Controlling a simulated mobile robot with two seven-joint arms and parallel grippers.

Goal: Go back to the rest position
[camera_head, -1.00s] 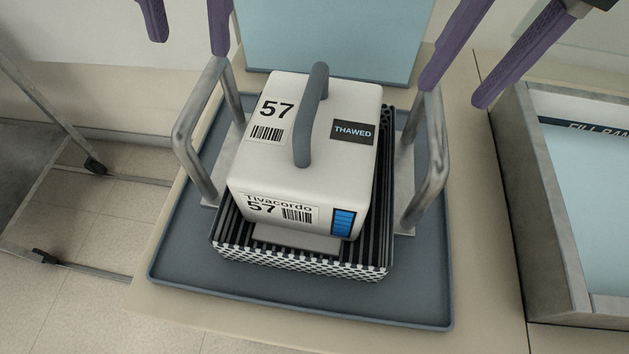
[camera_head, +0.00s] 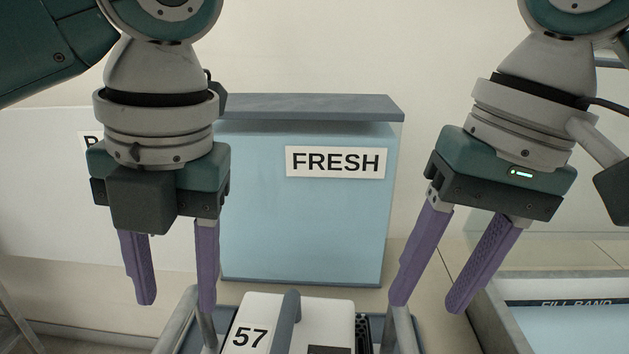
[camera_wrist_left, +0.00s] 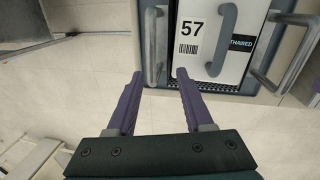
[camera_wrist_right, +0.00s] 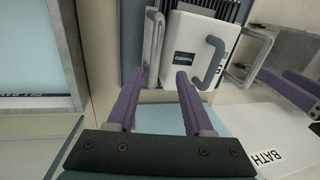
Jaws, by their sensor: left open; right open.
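My left gripper (camera_head: 180,290) hangs at the left in the head view with its purple fingers apart and nothing between them. My right gripper (camera_head: 428,300) is at the right, also open and empty. A white box (camera_head: 260,312) with a grey handle, marked 57, stands between and below them at the bottom edge. The same box shows in the left wrist view (camera_wrist_left: 208,60) and the right wrist view (camera_wrist_right: 195,40). A metal side handle (camera_wrist_left: 151,45) is close ahead of the left fingertips in the left wrist view; contact cannot be told.
A light blue cabinet (camera_head: 300,220) labelled FRESH stands behind the box. A bath with a metal rim (camera_head: 500,318) is at the right. The lower part of the tray is out of the head view.

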